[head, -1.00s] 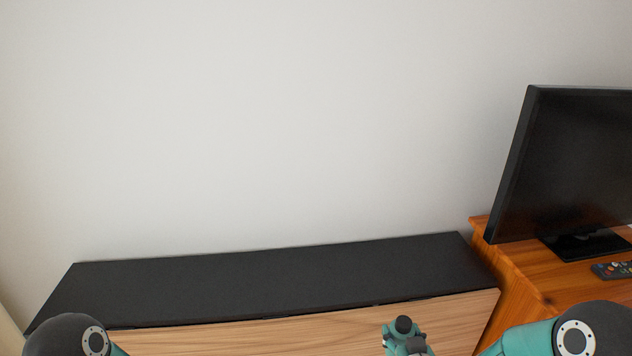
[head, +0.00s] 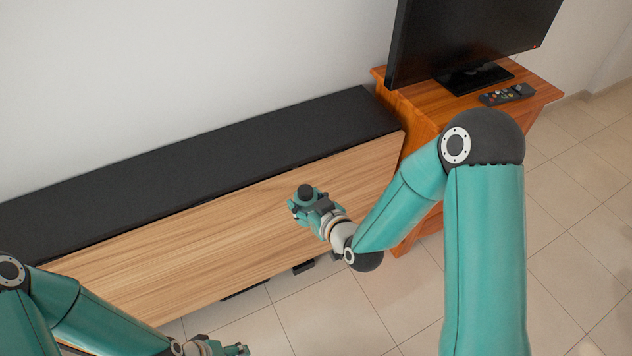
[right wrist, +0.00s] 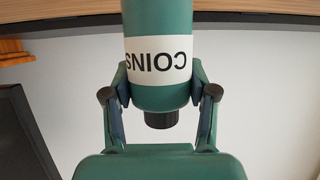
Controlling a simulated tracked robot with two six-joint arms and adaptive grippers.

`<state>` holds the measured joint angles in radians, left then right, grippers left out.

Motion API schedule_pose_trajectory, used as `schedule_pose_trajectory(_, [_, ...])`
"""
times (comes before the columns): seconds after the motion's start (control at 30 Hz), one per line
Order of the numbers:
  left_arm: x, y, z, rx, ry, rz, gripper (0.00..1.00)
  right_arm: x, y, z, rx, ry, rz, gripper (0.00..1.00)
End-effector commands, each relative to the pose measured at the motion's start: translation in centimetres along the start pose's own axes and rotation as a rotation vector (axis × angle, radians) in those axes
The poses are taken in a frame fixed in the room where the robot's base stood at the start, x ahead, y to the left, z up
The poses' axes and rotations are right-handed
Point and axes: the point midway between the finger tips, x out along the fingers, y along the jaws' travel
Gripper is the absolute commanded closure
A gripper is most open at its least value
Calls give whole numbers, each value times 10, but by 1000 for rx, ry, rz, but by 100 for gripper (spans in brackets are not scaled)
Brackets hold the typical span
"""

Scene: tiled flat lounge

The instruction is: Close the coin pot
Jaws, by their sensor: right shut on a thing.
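The coin pot (head: 297,208) is a teal cylinder with a dark round cap (head: 305,192) at its upper end. My right gripper (head: 318,208) is shut on the pot and holds it in front of the wooden cabinet front. In the right wrist view, which looks upside down, the pot (right wrist: 160,20) has a white COINS label, and its ribbed dark cap (right wrist: 161,119) sits between the fingers. I cannot tell how tightly the cap is seated. My left gripper (head: 236,350) is low at the bottom edge, apart from the pot; its fingers are too small to read.
A long low cabinet with a black top (head: 200,172) runs along the wall, its top bare. At the right, an orange wooden stand (head: 420,108) bears a television (head: 470,40) and a remote (head: 507,94). Tiled floor (head: 330,310) is open in front.

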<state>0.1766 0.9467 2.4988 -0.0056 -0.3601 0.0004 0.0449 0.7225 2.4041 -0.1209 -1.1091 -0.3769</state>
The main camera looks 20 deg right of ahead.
Motion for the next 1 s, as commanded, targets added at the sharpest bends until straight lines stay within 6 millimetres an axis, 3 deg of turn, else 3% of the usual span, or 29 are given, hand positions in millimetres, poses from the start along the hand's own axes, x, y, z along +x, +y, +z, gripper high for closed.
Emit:
schedule_pose_trajectory(0.2, [0, 0, 0, 0, 0, 0, 36, -15, -57, 13, -92, -2, -222, 100])
schedule_pose_trajectory(0.43, [0, 0, 0, 0, 0, 0, 36, -25, -99, 22, -160, 0, -385, 100])
schedule_pose_trajectory(0.6, [0, 0, 0, 0, 0, 0, 36, -29, -110, 24, -178, 0, -429, 100])
schedule_pose_trajectory(0.87, [0, 0, 0, 0, 0, 0, 36, -29, -111, 25, -180, 0, -433, 100])
schedule_pose_trajectory(0.93, [0, 0, 0, -1, 0, 0, 44, -29, -111, 25, -180, -1, -432, 100])
schedule_pose_trajectory(1.0, [0, 0, 0, -10, -2, 0, 44, -29, -110, 25, -179, -1, -432, 100])
